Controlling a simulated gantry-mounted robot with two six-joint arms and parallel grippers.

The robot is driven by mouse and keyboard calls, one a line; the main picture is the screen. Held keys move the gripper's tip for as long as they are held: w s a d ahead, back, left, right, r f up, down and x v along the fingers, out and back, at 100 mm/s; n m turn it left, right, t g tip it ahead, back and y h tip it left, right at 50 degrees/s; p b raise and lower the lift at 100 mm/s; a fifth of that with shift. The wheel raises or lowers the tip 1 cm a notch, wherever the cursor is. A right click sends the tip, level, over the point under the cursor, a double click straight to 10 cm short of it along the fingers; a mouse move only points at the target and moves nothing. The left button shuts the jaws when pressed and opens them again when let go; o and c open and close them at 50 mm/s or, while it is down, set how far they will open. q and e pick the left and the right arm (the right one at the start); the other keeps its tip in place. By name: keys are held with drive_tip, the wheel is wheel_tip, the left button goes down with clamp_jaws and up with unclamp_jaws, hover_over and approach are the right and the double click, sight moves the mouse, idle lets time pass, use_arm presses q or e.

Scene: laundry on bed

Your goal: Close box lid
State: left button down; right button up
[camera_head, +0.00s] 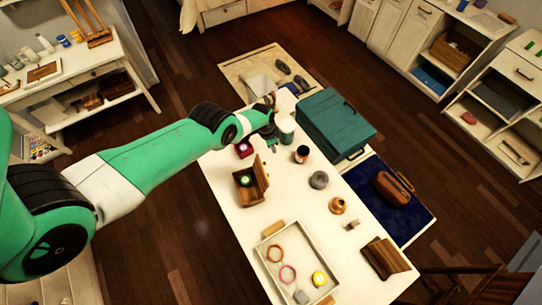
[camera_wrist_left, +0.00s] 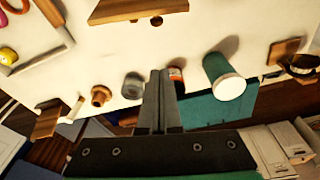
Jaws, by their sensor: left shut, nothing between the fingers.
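A small wooden box (camera_head: 247,194) stands on the white table with its lid (camera_head: 261,175) raised on the right side. A round green and white item (camera_head: 246,180) shows inside it. In the left wrist view, a wooden piece (camera_wrist_left: 135,9) at the top edge appears to be part of this box, cut off by the frame. My left gripper (camera_head: 273,143) is above the table, beyond the box and apart from it. In the left wrist view its fingers (camera_wrist_left: 158,88) are together and empty. My right gripper is not in view.
A green canister (camera_head: 287,131), a dark jar (camera_head: 302,154) and a grey round item (camera_head: 319,180) stand near the gripper. A large teal case (camera_head: 335,124) is at the far right edge. A tray (camera_head: 263,262) with rings and a wooden holder (camera_head: 385,257) are at the near end.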

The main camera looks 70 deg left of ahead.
sight(263, 173)
use_arm(q)
wheel_tip(263, 173, down, 11)
drive_tip(key=w+b, duration=0.2)
drive_tip(key=b, duration=1)
drive_tip(key=s+p, duration=0.1)
drive_tip(key=p, duration=0.1)
drive_tip(key=s+r+p, duration=0.1)
drive_tip(key=p, duration=0.1)
drive_tip(key=s+p, duration=0.2)
drive_tip(key=shift+s+r, duration=0.1)
drive_tip(key=shift+r, duration=0.3)
